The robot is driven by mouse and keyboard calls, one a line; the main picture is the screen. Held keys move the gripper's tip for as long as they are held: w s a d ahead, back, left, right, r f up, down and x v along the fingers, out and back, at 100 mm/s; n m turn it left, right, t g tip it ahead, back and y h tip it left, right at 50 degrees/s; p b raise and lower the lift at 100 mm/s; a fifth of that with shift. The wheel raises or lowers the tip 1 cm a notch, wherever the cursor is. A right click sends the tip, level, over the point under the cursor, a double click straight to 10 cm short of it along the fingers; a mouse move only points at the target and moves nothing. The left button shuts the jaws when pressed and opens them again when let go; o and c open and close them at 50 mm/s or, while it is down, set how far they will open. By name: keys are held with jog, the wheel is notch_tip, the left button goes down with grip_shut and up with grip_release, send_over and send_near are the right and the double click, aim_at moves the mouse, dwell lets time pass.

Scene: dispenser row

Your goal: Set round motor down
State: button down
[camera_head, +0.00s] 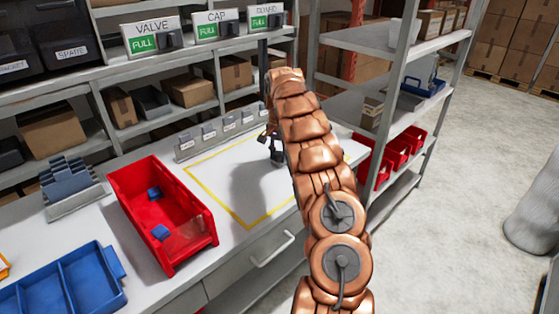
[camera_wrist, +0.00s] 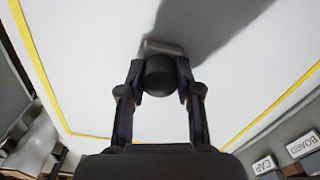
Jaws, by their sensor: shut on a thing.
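My gripper (camera_head: 270,138) is over the white bench top, inside the yellow outlined square (camera_head: 214,199). In the wrist view its two fingers (camera_wrist: 159,88) are closed on the sides of the round motor (camera_wrist: 160,74), a dark, rounded body with a flat grey piece at its far side. In the head view the motor (camera_head: 277,156) shows as a small dark shape below the fingers, partly hidden by my arm. A shadow lies beside it; I cannot tell whether the motor touches the bench.
A red bin (camera_head: 163,215) with small blue parts stands left of the square. A row of small labelled grey holders (camera_head: 222,132) lines its back edge. A blue divided tray (camera_head: 62,286) is at front left. The square is otherwise clear.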

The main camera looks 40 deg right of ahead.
aim_at(278, 153)
dwell(0.4)
jog(key=shift+w+r+b, duration=0.1)
jog(key=shift+r+b, duration=0.55)
jog(key=shift+r, duration=1.1)
jog(key=shift+s+a, duration=0.1)
jog(key=shift+s, duration=0.25)
